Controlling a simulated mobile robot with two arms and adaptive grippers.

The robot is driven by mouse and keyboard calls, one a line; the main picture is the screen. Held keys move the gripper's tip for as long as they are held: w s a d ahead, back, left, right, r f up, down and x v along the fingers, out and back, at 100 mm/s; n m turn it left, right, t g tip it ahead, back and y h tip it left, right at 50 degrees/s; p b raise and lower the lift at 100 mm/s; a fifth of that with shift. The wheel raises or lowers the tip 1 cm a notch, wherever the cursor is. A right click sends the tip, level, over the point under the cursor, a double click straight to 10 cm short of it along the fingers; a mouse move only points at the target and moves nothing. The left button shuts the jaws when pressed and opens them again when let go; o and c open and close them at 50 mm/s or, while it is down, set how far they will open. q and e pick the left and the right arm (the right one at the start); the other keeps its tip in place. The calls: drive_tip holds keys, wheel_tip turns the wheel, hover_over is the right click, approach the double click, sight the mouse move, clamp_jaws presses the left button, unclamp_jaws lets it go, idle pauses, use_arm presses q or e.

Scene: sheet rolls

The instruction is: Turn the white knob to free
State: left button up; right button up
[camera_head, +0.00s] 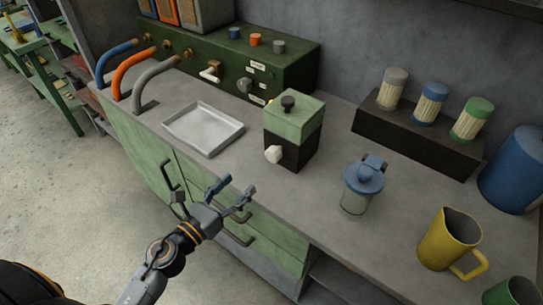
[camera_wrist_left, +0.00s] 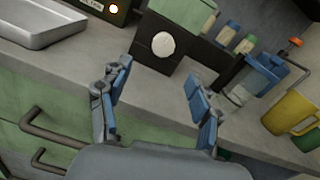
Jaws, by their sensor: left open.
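The white knob (camera_head: 273,154) sits on the front face of a box (camera_head: 294,128) with a black lower part and a green top, standing on the counter. The white knob also shows in the left wrist view (camera_wrist_left: 163,45), facing the camera, with the black and green box (camera_wrist_left: 159,63) behind it. My left gripper (camera_head: 234,187) is open and empty, in front of the counter's front edge and apart from the knob. In the left wrist view its two blue-padded fingers (camera_wrist_left: 158,82) stand wide apart below the knob. My right gripper is not in view.
A metal tray (camera_head: 203,129) lies left of the box. A blue-lidded jar (camera_head: 356,201) and a yellow mug (camera_head: 449,240) stand to the right. A green panel (camera_head: 236,71) with knobs is at the back. Drawer handles (camera_head: 236,234) stick out below the counter edge.

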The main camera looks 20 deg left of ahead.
sight(270, 158)
use_arm(q)
drive_tip(key=shift+m+h, duration=0.3)
drive_tip(key=shift+m, duration=0.2)
drive_tip(key=p+x, duration=0.1)
drive_tip(key=x, duration=0.3)
drive_tip(key=p+x, duration=0.1)
drive_tip(key=x, duration=0.4)
drive_tip(key=p+x, duration=0.1)
drive_tip(key=x, duration=0.4)
drive_tip(key=shift+s+d+f, duration=0.15)
drive_tip(key=shift+d+f, duration=0.1)
drive_tip(key=shift+f, duration=0.05)
drive_tip(key=c, duration=1.2)
